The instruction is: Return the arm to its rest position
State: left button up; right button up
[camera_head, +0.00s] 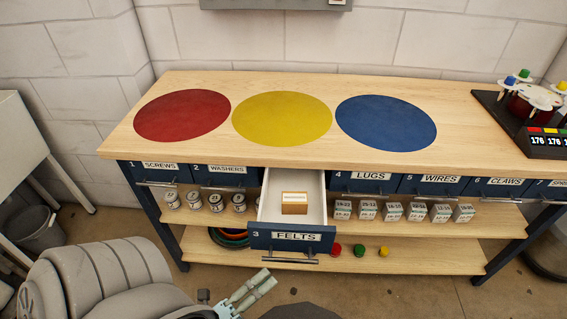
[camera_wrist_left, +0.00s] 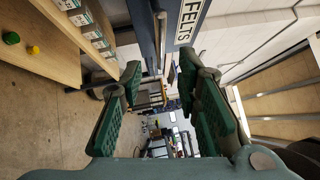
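My left gripper (camera_head: 254,291) is low in front of the bench, just below and to the left of the open FELTS drawer's front. In the left wrist view its two green-padded fingers (camera_wrist_left: 165,115) stand apart with nothing between them. The FELTS drawer (camera_head: 293,238) is pulled out and holds a small tan box with a white top (camera_head: 294,203). The drawer's front also shows at the top of the left wrist view (camera_wrist_left: 188,22). My left arm (camera_head: 110,280) comes in from the lower left. My right gripper is in neither view.
The wooden bench top (camera_head: 290,155) carries red (camera_head: 182,115), yellow (camera_head: 282,118) and blue (camera_head: 386,123) discs. A device with a numbered display (camera_head: 540,110) stands at the right. Cans (camera_head: 216,203) and small boxes (camera_head: 392,211) sit on the shelf below. A bin (camera_head: 38,230) stands at the left.

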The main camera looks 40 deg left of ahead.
pick_arm(q)
jog(key=s, duration=0.3)
jog(key=shift+s+a+f, duration=0.2)
jog(key=shift+a+f, duration=0.05)
